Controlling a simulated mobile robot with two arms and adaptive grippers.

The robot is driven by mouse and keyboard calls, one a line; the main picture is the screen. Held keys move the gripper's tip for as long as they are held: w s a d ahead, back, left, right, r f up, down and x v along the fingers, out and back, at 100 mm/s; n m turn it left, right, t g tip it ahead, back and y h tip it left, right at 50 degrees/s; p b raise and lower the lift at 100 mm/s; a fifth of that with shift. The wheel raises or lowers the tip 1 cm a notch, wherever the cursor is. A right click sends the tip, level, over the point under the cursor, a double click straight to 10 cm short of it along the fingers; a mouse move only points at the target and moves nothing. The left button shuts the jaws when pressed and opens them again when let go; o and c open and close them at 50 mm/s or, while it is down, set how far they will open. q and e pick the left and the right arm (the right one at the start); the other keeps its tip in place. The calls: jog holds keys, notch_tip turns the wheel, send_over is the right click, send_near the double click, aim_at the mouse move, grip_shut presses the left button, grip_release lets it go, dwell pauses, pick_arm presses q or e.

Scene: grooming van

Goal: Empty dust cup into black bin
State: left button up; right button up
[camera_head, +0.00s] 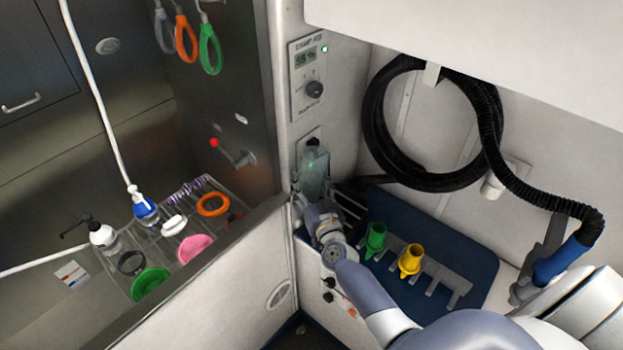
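The dust cup (315,168), a translucent greenish container with a dark top, is upright against the white wall panel below the dial unit. The cup's lower end is hidden by the gripper. I cannot make out a black bin in this view.
A blue mat (455,255) carries a green nozzle (375,238), a yellow nozzle (410,260) and a grey rack (437,284). A black hose (378,130) hangs behind, its blue handle (567,262) at the right. A low white partition (235,285) separates the tub and its wire rack.

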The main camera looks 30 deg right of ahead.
aim_at(309, 195)
jog(key=m, duration=0.1)
jog(key=f+m, duration=0.1)
jog(key=m, duration=0.1)
jog(key=shift+d, duration=0.1)
jog(key=f+m+b, duration=0.1)
jog(key=m+b, duration=0.2)
jog(key=f+m+b, duration=0.1)
jog(key=m+b, duration=0.2)
jog(key=m, duration=0.1)
jog(key=f+m+b, duration=0.1)
jog(key=m+b, duration=0.2)
jog(key=m, duration=0.1)
jog(key=shift+a+f+b, duration=0.2)
jog(key=shift+a+b, duration=0.05)
jog(key=shift+b, duration=0.1)
jog(key=shift+m, duration=0.9)
jog(key=m, duration=0.2)
jog(key=f+m, duration=0.1)
jog(key=m, duration=0.2)
jog(key=shift+b, duration=0.4)
